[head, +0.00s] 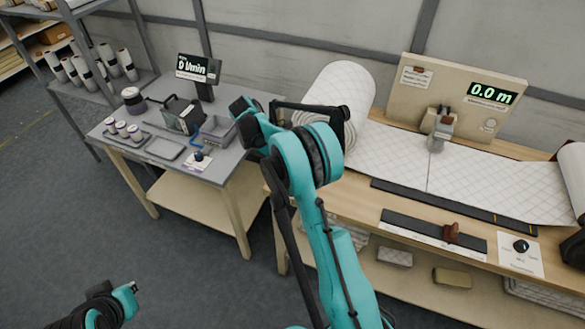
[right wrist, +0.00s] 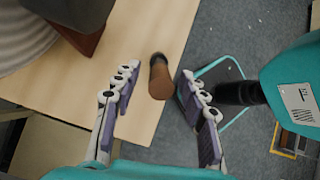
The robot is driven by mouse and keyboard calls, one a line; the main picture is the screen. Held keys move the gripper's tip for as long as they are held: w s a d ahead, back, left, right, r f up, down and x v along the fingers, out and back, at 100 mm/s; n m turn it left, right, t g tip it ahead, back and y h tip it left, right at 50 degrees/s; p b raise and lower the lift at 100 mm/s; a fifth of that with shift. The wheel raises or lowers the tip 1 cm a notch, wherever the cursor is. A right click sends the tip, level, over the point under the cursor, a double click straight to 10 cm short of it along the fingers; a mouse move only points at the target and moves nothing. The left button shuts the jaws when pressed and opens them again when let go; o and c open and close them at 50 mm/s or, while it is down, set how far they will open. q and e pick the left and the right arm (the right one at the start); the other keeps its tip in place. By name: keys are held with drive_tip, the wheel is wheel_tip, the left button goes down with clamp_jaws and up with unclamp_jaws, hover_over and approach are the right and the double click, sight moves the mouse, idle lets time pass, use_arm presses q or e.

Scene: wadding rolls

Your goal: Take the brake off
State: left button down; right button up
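In the right wrist view a brown, rounded handle (right wrist: 160,80) with a dark end stands out near the edge of the light wooden table; I take it to be the brake handle. My right gripper (right wrist: 157,73) is open, its two fingers apart on either side of the handle. Whether a finger touches it I cannot tell. In the head view my right arm reaches to the table's left end, by the large white wadding roll (head: 340,95); the arm hides the fingers and the handle.
The grey side table (head: 180,150) on the left holds a small display (head: 196,68), jars and trays. The wadding sheet (head: 385,150) runs right across the wooden table, under a panel reading 0.0 m (head: 455,88). A dark bar with a brown knob (head: 451,232) lies in front.

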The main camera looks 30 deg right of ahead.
wheel_tip(320, 180, up, 10)
idle(0.6)
drive_tip(key=shift+s+a+r, duration=0.1)
drive_tip(key=shift+r, duration=0.05)
drive_tip(key=s+a+f+m+t+y, duration=0.1)
drive_tip(key=s+a+m+t+y, duration=0.3)
drive_tip(key=s+a+m+t, duration=0.6)
drive_tip(key=s+a+t, duration=0.2)
drive_tip(key=s+a, duration=0.3)
drive_tip(key=s, duration=0.4)
drive_tip(key=shift+s+f+t+y+b, duration=0.15)
drive_tip(key=shift+f+t+y+b, duration=0.2)
drive_tip(key=shift+f+t+y, duration=0.05)
idle(0.4)
